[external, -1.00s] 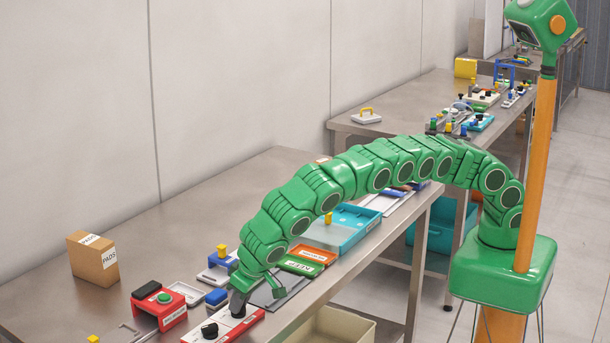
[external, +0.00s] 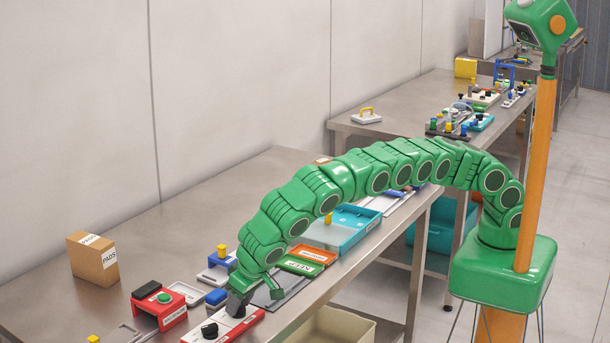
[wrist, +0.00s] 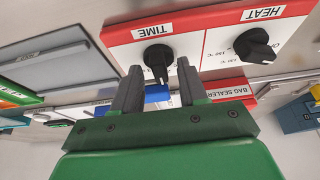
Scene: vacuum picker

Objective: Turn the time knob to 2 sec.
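The bag sealer panel (external: 222,333) is white with red edges and lies at the table's front edge. In the wrist view its black time knob (wrist: 157,60) sits below the TIME label (wrist: 154,31). The knob's pointer points down in that picture; the scale marks around it are too small or hidden to read. My gripper (wrist: 159,68) is open, its two dark fingers on either side of the knob with a visible gap at each side. In the external view my gripper (external: 238,303) is low over the panel and hides the time knob.
The black heat knob (wrist: 254,45) is right of the time knob in the wrist view. A grey plate (wrist: 55,62) lies beside the panel. A cardboard box (external: 92,258) stands farther back.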

